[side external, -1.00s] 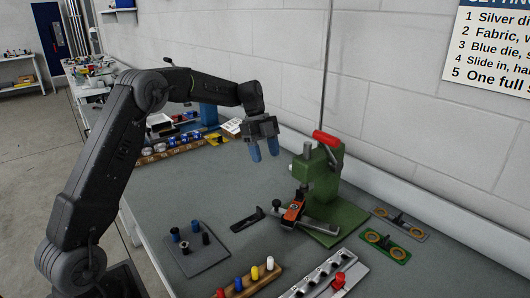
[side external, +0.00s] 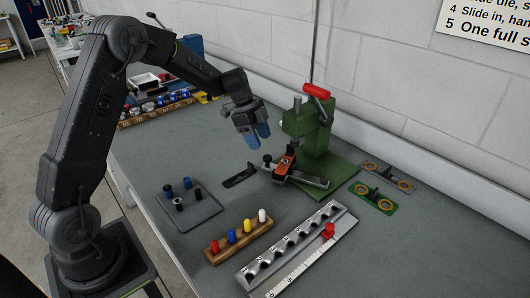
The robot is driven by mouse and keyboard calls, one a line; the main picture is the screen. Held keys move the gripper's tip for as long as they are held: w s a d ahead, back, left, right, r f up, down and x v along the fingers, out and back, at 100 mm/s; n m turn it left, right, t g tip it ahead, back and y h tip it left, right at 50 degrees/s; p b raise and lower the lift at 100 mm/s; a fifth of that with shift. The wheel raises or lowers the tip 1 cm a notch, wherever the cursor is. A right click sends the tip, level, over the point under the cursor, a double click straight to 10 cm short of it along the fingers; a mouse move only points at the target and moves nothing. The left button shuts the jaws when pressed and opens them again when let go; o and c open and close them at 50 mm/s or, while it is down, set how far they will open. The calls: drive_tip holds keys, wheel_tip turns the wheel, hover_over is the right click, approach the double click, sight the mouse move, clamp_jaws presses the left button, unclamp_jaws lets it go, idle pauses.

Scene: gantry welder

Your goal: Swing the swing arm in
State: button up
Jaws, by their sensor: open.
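A green press (side external: 318,140) with a red-handled lever stands on a green base against the wall side. At its front is a low swing arm assembly: a grey bar (side external: 308,181) with an orange block (side external: 284,166) on it and a dark knob (side external: 267,160) at its left end. A flat black piece (side external: 240,177) lies just left of the knob. Which of these parts swings is hard to tell. My gripper (side external: 256,138) points down with blue fingers, open and empty, above and slightly left of the knob, apart from it.
A grey plate (side external: 190,208) with several pegs and a wooden rack (side external: 238,241) of coloured pegs stand in front. A long metal rail (side external: 298,245) with a red slider lies to their right. Two plates with gold rings (side external: 374,197) lie right of the press.

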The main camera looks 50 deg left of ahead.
sight(267, 156)
drive_tip(key=shift+x, duration=2.7)
drive_tip(key=shift+c, duration=0.3)
clamp_jaws()
